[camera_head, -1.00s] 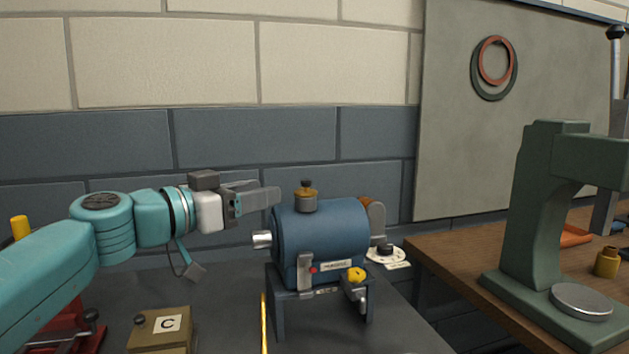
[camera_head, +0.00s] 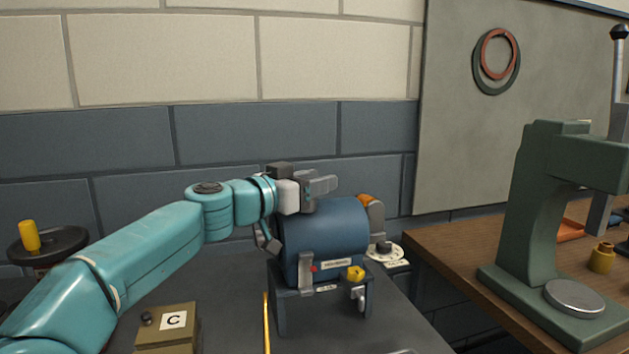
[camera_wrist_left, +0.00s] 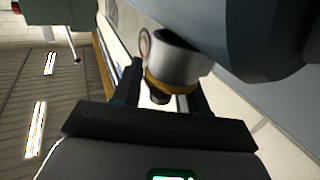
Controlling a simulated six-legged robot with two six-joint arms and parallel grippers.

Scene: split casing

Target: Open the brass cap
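The blue casing (camera_head: 325,228) rests on its blue-grey stand on the bench. My left gripper (camera_head: 320,186) is over the top of the casing. In the left wrist view the brass cap (camera_wrist_left: 168,86) shows as a brass ring with a dark knob, against a silver cylindrical part (camera_wrist_left: 178,55). The two fingers stand apart on either side of the cap. They look open, and whether either one touches the cap is hard to see. My right gripper is not in view.
A yellow knob (camera_head: 356,272) sits low on the casing's front. A box marked C (camera_head: 168,328) stands left of the stand. A white dial plate (camera_head: 386,252) lies to the right. A green press (camera_head: 540,220) stands on the wooden bench at right. A handwheel (camera_head: 48,245) is at far left.

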